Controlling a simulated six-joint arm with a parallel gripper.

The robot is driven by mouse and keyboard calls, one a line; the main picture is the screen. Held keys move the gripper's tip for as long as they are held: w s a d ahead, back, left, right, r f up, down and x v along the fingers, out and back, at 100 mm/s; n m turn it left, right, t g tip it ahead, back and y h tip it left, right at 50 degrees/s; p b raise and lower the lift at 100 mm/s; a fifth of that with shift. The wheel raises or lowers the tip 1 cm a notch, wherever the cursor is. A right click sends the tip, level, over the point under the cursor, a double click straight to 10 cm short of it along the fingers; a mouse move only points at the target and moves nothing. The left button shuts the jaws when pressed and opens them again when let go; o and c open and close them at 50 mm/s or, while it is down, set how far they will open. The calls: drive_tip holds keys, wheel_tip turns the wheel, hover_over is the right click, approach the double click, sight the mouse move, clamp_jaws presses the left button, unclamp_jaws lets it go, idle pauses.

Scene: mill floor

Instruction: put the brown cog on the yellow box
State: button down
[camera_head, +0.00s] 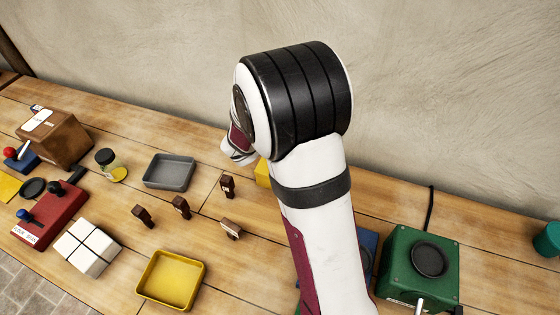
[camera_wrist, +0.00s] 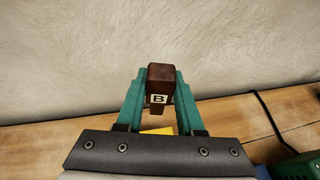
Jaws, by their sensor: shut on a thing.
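My gripper (camera_wrist: 160,82) is shut on a brown cog (camera_wrist: 161,74), a dark wooden block with a wider head, a narrower lower part and a white label reading B. The green fingers hold it from both sides, head up. In the wrist view a yellow thing (camera_wrist: 157,131), likely the yellow box, shows below and behind the cog, mostly hidden by my gripper. In the head view a yellow edge (camera_head: 262,172) shows beside my arm, which hides the rest. My fingers and the held cog are hidden in the head view. Whether the cog touches the yellow thing cannot be told.
Several similar brown cogs (camera_head: 181,207) stand or lie on the table. A yellow tray (camera_head: 201,282), a grey tray (camera_head: 150,182), white blocks (camera_head: 87,248) and a red device (camera_head: 55,212) are left. A green machine (camera_head: 398,270) is right of my arm. A wall stands behind.

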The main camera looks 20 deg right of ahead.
drive_tip(key=s+d+r+m+g+h, duration=0.1)
drive_tip(key=s+d+r+m+g, duration=0.15)
drive_tip(key=s, duration=0.65)
drive_tip(key=shift+n, duration=0.35)
drive_tip(key=w+a+f, duration=0.2)
drive_tip(key=f, duration=0.2)
drive_tip(key=w+a+f, duration=0.3)
drive_tip(key=f, duration=0.1)
drive_tip(key=w+a+f, duration=0.2)
drive_tip(key=w+f, duration=0.1)
drive_tip(key=f, duration=0.1)
drive_tip(key=shift+a, duration=0.25)
drive_tip(key=shift+f, duration=0.1)
drive_tip(key=c, duration=0.5)
unclamp_jaws()
drive_tip(key=shift+c, duration=0.2)
